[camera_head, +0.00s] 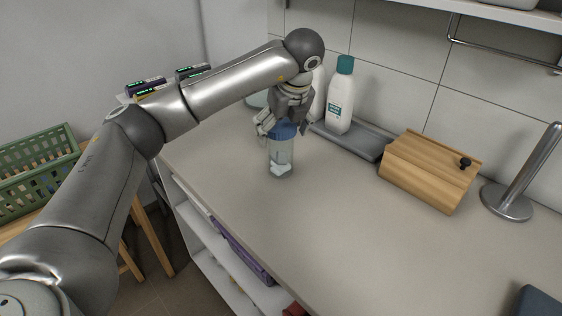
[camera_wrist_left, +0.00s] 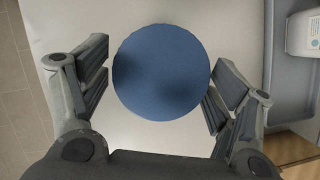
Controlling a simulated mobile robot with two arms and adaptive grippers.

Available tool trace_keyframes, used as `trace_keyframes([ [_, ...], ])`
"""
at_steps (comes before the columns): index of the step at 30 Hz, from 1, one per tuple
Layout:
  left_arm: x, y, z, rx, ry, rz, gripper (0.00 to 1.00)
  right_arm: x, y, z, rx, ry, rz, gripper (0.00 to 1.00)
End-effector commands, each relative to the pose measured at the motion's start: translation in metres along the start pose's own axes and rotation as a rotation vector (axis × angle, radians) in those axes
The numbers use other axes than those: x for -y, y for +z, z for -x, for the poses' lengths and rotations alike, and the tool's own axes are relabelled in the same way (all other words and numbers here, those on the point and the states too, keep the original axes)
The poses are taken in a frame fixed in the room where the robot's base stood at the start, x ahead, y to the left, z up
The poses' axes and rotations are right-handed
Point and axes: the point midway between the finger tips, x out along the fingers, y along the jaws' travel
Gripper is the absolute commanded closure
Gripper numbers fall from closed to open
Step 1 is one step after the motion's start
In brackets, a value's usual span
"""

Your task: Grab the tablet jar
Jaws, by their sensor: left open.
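The tablet jar (camera_head: 281,156) is a clear jar with a blue lid and white tablets at its bottom. It stands upright on the counter (camera_head: 260,220). My left gripper (camera_head: 284,128) is above it, pointing down, with its fingers around the level of the lid. In the left wrist view the round blue lid (camera_wrist_left: 161,72) lies between the two open fingers (camera_wrist_left: 158,95). The right finger is very close to the lid's edge; I cannot tell if it touches. A gap shows at the left finger. The lid hides the jar's body there. My right gripper is not in view.
A white bottle with a teal cap (camera_head: 340,98) stands on a grey tray (camera_head: 366,146) behind the jar. A wooden box (camera_head: 428,170) and a metal paper-towel holder (camera_head: 508,200) stand to the right. A green basket (camera_head: 35,170) is at the left.

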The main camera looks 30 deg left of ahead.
Motion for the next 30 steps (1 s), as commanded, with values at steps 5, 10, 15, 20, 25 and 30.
trace_keyframes([
  [5,0.0,0.005,-0.027,-0.001,0.005,0.001,0.18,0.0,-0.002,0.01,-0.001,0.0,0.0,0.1],
  [10,0.001,0.004,-0.042,-0.001,0.002,-0.001,0.18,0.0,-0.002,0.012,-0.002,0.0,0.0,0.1],
  [15,0.001,0.004,-0.043,0.0,0.001,0.0,0.18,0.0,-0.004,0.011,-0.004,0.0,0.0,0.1],
  [20,0.001,0.004,-0.043,0.0,0.001,0.0,0.32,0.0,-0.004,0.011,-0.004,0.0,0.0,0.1],
  [25,0.001,0.004,-0.043,0.0,0.001,0.0,0.54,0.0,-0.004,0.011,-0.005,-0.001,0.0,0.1],
  [30,0.001,0.004,-0.043,0.0,0.001,0.0,0.76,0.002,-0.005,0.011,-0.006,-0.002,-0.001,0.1],
])
